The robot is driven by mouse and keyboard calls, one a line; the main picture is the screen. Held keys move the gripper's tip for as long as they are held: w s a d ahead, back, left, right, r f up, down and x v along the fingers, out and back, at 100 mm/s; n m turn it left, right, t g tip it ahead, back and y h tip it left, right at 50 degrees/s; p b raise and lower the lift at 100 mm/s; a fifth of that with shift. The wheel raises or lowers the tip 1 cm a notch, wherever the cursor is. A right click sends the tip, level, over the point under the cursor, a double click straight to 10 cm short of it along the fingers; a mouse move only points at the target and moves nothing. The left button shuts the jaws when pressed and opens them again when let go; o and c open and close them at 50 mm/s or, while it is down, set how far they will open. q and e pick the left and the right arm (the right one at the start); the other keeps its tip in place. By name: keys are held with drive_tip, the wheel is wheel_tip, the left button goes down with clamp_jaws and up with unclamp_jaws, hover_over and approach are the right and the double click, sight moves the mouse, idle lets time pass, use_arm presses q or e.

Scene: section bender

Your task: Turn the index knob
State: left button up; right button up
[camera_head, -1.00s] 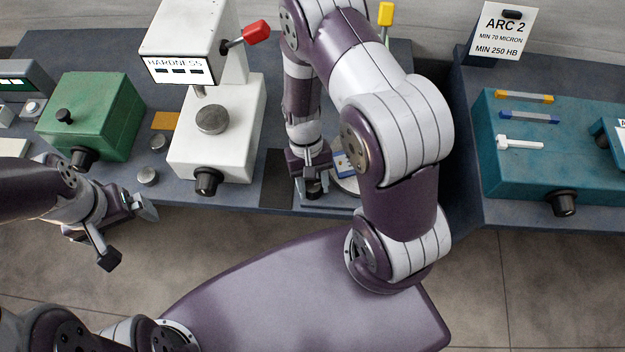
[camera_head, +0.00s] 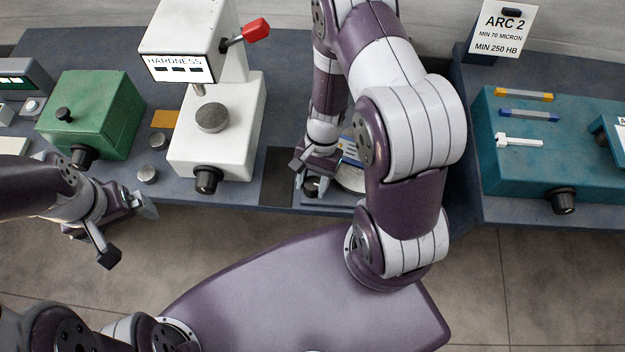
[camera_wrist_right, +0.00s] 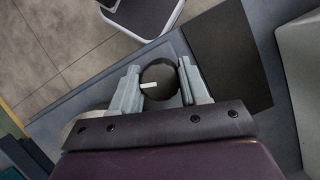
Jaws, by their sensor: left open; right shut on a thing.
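The index knob (camera_wrist_right: 160,82) is a round black knob with a white mark, seen from above in the right wrist view. My right gripper (camera_wrist_right: 158,85) has its two grey fingers on either side of the knob, shut on it. In the head view my right gripper (camera_head: 314,178) is at the bench's front edge, and the knob (camera_head: 312,187) shows partly below it. In the wrist view the white mark points left, toward one finger. My left gripper (camera_head: 130,228) is open and empty in front of the bench, at the left.
A white hardness tester (camera_head: 217,130) with a red-handled lever (camera_head: 257,30) stands left of my right arm. A green box (camera_head: 90,115) is farther left. A teal unit (camera_head: 550,150) and an ARC 2 sign (camera_head: 502,28) are at the right. A dark pad (camera_head: 277,178) lies beside the knob.

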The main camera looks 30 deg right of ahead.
idle(0.5)
drive_tip(key=o, duration=1.1)
drive_tip(key=shift+c, duration=0.2)
drive_tip(key=v, duration=1.2)
drive_tip(key=shift+r, duration=0.4)
